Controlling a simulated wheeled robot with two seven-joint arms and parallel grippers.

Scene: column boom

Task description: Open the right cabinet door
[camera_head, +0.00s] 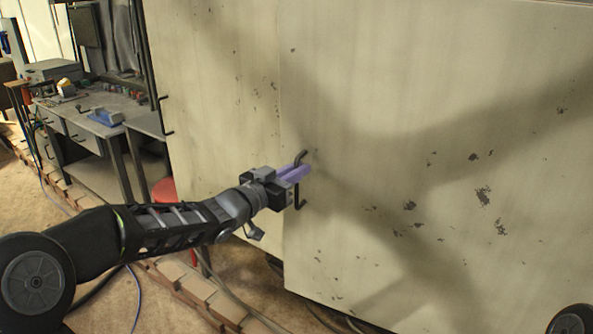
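The right cabinet door (420,160) is a large, pale, scuffed panel filling the right of the head view. Its dark bar handle (300,203) is near its left edge. My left gripper (297,173) reaches in from the left, with its purple fingers at the handle's middle. The fingers look close together and cover that part of the bar, so I cannot tell whether they grip it. The door's lower left corner sits lower than the neighbouring panel's edge; whether it stands ajar is unclear. My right gripper is out of view.
Another pale cabinet panel (215,90) with a dark handle (163,115) is to the left. A workbench (85,122) stands at the back left. A red round object (165,192) is behind my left arm. Bricks (215,300) and cables lie on the floor below.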

